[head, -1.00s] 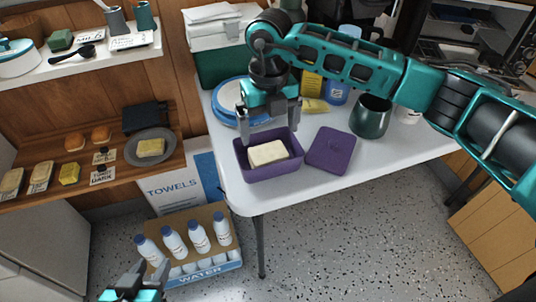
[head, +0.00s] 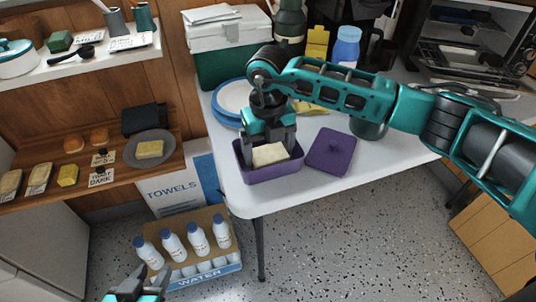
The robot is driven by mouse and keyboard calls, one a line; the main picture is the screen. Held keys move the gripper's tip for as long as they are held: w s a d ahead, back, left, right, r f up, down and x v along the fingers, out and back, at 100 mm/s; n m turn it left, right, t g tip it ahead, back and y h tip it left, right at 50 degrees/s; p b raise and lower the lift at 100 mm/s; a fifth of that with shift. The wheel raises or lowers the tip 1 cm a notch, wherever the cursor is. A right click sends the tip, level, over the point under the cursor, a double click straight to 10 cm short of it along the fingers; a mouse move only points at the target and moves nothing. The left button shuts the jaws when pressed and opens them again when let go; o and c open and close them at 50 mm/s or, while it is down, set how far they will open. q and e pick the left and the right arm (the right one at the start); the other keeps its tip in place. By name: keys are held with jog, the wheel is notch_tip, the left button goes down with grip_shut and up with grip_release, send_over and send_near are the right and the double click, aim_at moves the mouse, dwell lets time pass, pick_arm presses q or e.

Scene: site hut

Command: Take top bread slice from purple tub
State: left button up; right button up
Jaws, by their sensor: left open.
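The purple tub (head: 272,176) stands open near the front edge of the white table. A pale bread slice (head: 270,156) shows inside it; whether more slices lie below is hidden. My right gripper (head: 271,151) points down into the tub, with its fingers at the left and right of the slice. I cannot tell whether they press on it. My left gripper (head: 131,288) is low at the bottom left, away from the table, open and empty.
The purple lid (head: 330,152) lies right of the tub. Blue-rimmed plates (head: 228,101) are behind it, and a dark green mug (head: 369,128) stands partly behind my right arm. A box of water bottles (head: 196,254) is on the floor below.

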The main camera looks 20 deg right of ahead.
jog(key=c, duration=0.3)
jog(key=shift+r, duration=0.15)
jog(key=shift+c, duration=0.2)
